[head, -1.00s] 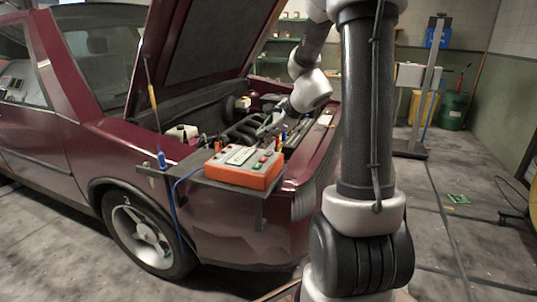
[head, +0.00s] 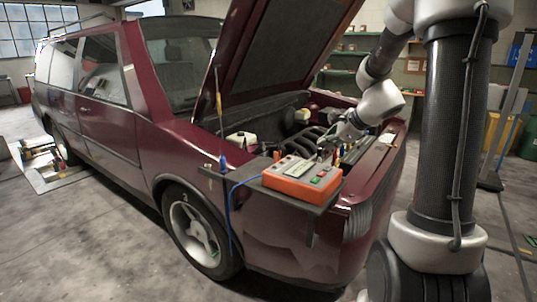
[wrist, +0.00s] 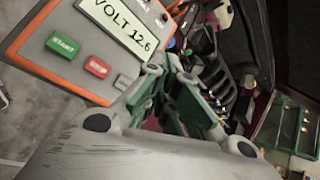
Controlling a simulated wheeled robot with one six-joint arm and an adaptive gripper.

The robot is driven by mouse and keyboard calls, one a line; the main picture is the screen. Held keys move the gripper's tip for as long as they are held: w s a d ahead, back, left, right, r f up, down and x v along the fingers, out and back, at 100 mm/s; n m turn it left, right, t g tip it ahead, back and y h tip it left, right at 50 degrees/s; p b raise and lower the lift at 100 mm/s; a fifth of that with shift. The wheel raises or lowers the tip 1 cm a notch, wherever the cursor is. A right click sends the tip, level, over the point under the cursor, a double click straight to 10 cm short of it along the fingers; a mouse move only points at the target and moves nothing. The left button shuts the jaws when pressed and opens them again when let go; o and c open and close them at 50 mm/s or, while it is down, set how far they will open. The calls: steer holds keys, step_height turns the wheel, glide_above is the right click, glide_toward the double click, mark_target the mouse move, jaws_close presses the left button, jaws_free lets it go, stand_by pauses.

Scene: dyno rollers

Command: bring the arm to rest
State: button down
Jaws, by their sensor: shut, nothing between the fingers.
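My gripper (head: 328,149) is over the front of the open engine bay, just behind the orange tester box (head: 301,180). In the wrist view my gripper (wrist: 167,75) shows its two fingers drawn together with nothing held between them. The tester box (wrist: 62,68) is close beside the fingers on the left, its display reading VOLT 12.6 above a green START and a red button. I cannot tell whether the fingers touch the box.
The maroon car (head: 120,110) stands with its hood (head: 285,45) raised over the engine bay. The box sits on a dark shelf (head: 325,207) at the fender, near a blue cable (head: 229,205). Shelves (head: 350,60) stand behind.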

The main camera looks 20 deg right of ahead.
steer(key=shift+s+a+n, duration=0.1)
steer(key=shift+a+n, duration=0.05)
steer(key=shift+n, duration=0.25)
steer(key=s+f+n, duration=0.1)
steer(key=s+f+n+g, duration=0.1)
steer(key=s+n, duration=0.1)
steer(key=s+f+n+g, duration=0.1)
steer(key=s, duration=0.1)
steer(key=shift+s+a+n+y, duration=0.1)
steer(key=shift+a+n+y, duration=0.2)
steer(key=shift+a, duration=0.1)
steer(key=s+a+r+n+h, duration=0.1)
steer(key=s+r+n, duration=0.2)
steer(key=s+n, duration=0.3)
steer(key=s+a+r+n+g+h, duration=0.1)
steer(key=s+n, duration=0.4)
steer(key=s, duration=0.5)
steer(key=s+a+r+n+g+h, duration=0.1)
steer(key=s+a+r+n, duration=0.2)
steer(key=s, duration=0.6)
steer(key=shift+r+n+h, duration=0.4)
steer(key=shift+r+n, duration=0.65)
steer(key=shift+n, duration=0.75)
